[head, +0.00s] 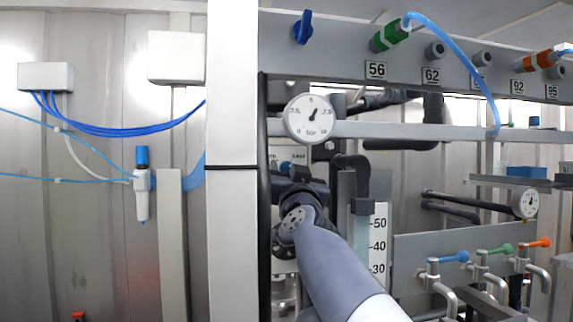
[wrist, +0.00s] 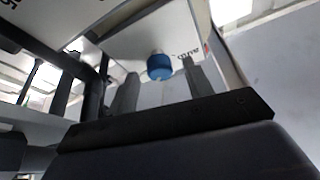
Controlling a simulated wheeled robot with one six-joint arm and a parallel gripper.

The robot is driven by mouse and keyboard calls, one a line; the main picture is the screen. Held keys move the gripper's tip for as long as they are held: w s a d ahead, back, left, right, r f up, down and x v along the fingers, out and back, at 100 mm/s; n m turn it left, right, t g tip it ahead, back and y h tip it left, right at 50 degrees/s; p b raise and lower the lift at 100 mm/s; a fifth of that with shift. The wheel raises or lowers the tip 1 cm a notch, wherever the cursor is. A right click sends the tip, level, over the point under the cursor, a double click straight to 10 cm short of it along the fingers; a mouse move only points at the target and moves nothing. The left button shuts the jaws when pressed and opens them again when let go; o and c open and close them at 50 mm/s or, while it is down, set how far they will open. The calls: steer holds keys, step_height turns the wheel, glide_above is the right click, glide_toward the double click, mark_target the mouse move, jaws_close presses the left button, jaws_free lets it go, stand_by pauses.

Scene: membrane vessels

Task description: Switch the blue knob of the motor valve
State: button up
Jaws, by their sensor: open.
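In the wrist view a round blue knob (wrist: 160,67) sticks out from a white panel (wrist: 131,50) with dark lettering beside it. My gripper (wrist: 159,71) is open, with one grey finger to each side of the knob in the picture. The knob appears beyond the fingertips; I cannot tell the exact gap, and I see no clear contact. In the head view my gripper (head: 298,174) is in front of the small labelled panel below the round gauge. A small blue patch (head: 285,167) shows beside it, and my arm hides much of that area.
A pressure gauge (head: 312,119) sits just above my gripper. A black pipe (head: 350,162) and a numbered scale (head: 378,240) stand close on the right. A white post (head: 232,160) rises on the left. Another blue knob (head: 303,27) is on the upper rail.

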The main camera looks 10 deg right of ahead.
steer(key=shift+x, duration=1.1)
steer(key=shift+c, duration=0.3)
steer(key=c, duration=0.9)
